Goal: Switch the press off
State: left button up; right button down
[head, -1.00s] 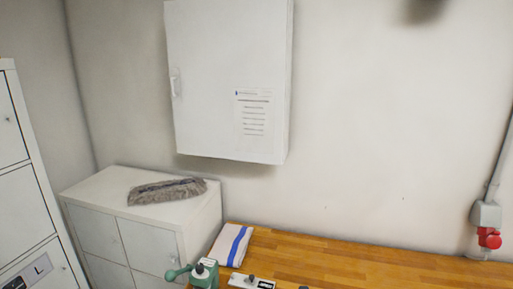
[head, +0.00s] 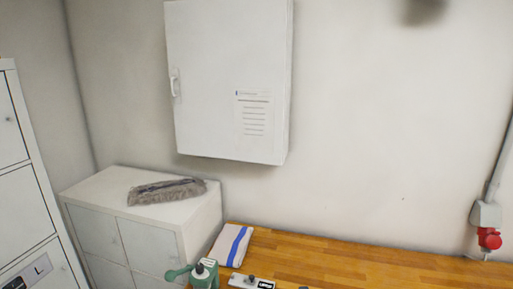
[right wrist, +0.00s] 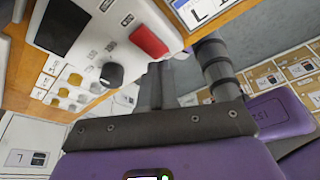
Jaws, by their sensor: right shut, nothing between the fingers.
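A white panel (right wrist: 130,25) shows at the top of the right wrist view. It carries a red rocker switch (right wrist: 149,41), a black knob (right wrist: 112,74) and a dark rectangular display (right wrist: 63,27). I cannot read which way the switch is set. My right gripper (right wrist: 158,70) is shut and empty, its dark fingers pointing up toward the panel, just below the switch. I cannot tell whether the tips touch anything. Neither gripper shows in the head view. A green hand-lever device (head: 205,274) shows there at the bottom edge, partly cut off.
A wooden bench (head: 330,265) runs along the wall with a blue-striped cloth (head: 232,246) on it.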

jog(key=shift+f+b, duration=0.6)
jog(key=shift+f, duration=0.25)
dwell(0.3)
jog(key=shift+r, duration=0.1)
notch_tip(320, 180, up, 7)
jog(key=p, duration=0.5)
dwell(0.4)
